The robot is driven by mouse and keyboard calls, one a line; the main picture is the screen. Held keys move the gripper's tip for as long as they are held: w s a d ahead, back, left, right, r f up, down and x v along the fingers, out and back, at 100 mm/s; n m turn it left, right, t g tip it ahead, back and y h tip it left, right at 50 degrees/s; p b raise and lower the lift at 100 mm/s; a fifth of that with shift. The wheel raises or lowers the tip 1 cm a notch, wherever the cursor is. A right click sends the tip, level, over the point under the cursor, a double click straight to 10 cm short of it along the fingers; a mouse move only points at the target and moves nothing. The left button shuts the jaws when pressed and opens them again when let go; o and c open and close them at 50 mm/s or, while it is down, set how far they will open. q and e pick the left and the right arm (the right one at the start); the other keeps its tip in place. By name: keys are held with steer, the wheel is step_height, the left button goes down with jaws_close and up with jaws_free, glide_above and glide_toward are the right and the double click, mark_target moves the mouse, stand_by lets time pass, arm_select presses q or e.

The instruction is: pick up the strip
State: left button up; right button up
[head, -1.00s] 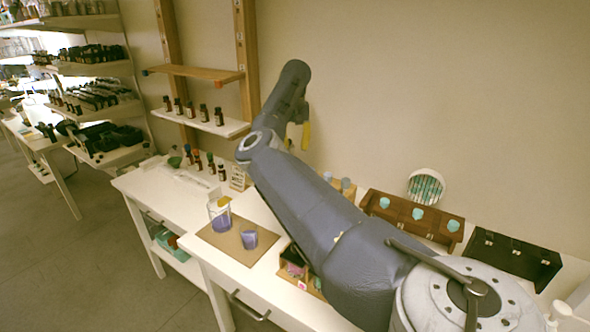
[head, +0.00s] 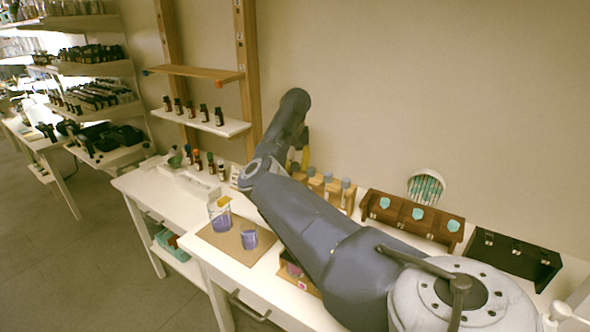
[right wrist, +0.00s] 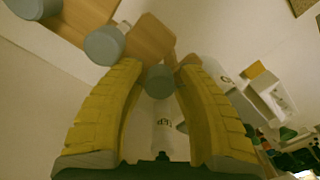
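My right gripper (head: 300,157) is over the back of the white table, beside a row of wooden blocks with grey round caps (head: 328,177). In the head view my arm hides most of it. In the right wrist view its two yellow fingers (right wrist: 160,65) are apart. A grey cap (right wrist: 158,82) and a white piece with dark lettering (right wrist: 163,132) show in the gap between them; I cannot tell whether either is touched. I cannot identify the strip for certain; a small white lettered card (head: 238,175) stands farther left. My left gripper is not in view.
A glass beaker (head: 219,216) and a purple cup (head: 249,237) stand on a brown mat (head: 222,240). Small dark bottles (head: 211,162) and a white tray (head: 190,181) are behind. A brown rack (head: 388,216) and a black rack (head: 500,258) stand to the right.

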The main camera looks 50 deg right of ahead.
steer(key=shift+o, duration=0.3)
jaws_close()
stand_by(0.3)
step_height(320, 180, up, 20)
stand_by(0.9)
